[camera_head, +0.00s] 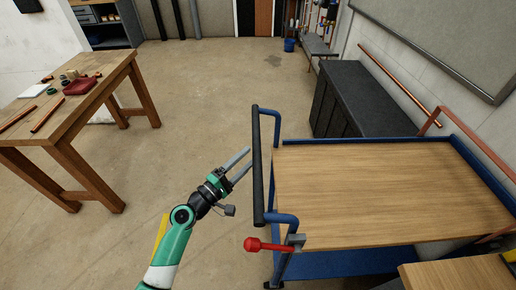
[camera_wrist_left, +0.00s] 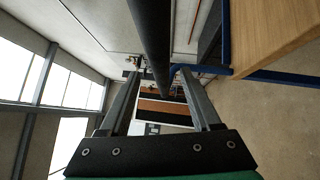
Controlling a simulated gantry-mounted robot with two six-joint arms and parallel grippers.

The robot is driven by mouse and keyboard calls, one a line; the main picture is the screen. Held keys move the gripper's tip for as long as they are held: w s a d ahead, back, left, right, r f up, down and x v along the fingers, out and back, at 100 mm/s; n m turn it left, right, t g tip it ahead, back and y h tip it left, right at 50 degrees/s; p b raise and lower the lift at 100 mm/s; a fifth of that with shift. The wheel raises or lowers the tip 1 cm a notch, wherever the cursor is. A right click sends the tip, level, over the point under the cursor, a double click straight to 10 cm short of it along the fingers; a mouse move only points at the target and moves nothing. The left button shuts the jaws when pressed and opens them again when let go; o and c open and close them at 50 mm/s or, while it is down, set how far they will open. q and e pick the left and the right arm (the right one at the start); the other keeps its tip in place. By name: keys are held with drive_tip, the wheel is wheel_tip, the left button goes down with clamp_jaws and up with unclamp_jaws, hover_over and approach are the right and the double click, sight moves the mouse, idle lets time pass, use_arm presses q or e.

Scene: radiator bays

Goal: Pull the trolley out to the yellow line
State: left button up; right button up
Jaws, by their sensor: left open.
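The trolley (camera_head: 390,190) has a wooden top, a blue frame and a dark upright-looking handle bar (camera_head: 257,165) on its left side. A red-knobbed lever (camera_head: 262,245) sits at its near left corner. My left gripper (camera_head: 246,161) is open, its fingers pointing at the handle bar from the left. In the left wrist view the bar (camera_wrist_left: 152,45) runs down between the two open fingers (camera_wrist_left: 160,75); whether it touches them I cannot tell. A yellow strip (camera_head: 160,238) shows beside my left arm, partly hidden; I cannot tell if it is the line. My right gripper is out of view.
A wooden workbench (camera_head: 70,110) with copper pipes stands at the left. A dark cabinet (camera_head: 360,100) is behind the trolley along the right wall. Another wooden surface (camera_head: 460,275) is at the near right. The floor (camera_head: 200,90) between bench and trolley is clear.

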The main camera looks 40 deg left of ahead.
sight(258, 149)
use_arm(q)
drive_tip(key=w, duration=0.5)
drive_tip(key=shift+w+a+r+b, duration=0.15)
drive_tip(key=shift+w+r+b, duration=0.15)
drive_tip(key=shift+r+b, duration=0.1)
clamp_jaws()
idle(0.9)
